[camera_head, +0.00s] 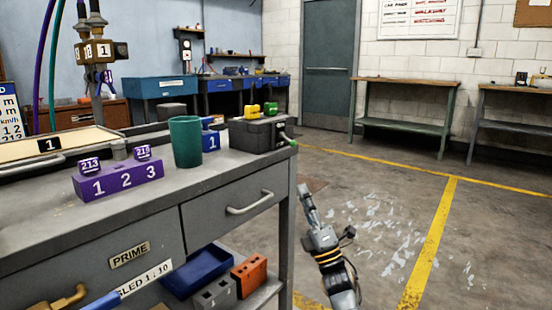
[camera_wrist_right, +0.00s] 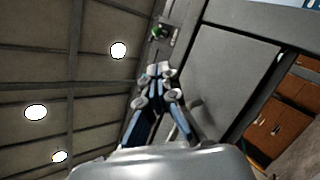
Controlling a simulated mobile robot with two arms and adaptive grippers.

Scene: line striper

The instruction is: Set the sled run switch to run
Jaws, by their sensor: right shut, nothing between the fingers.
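I cannot make out a switch marked as the sled run switch in either view. A black box (camera_head: 258,134) with yellow and green parts on top sits at the bench's far right corner; its role is unclear. My right gripper (camera_head: 302,188) is shut and empty, beside the bench's right end, over the floor. My left gripper is out of view.
The grey bench (camera_head: 225,180) holds a green cup (camera_head: 185,142) and a purple block (camera_head: 118,180) numbered 1 2 3. A drawer handle (camera_head: 250,203) sticks out at the front. Its lower shelf holds a blue tray (camera_head: 198,270) and an orange block (camera_head: 249,274). Floor to the right is clear.

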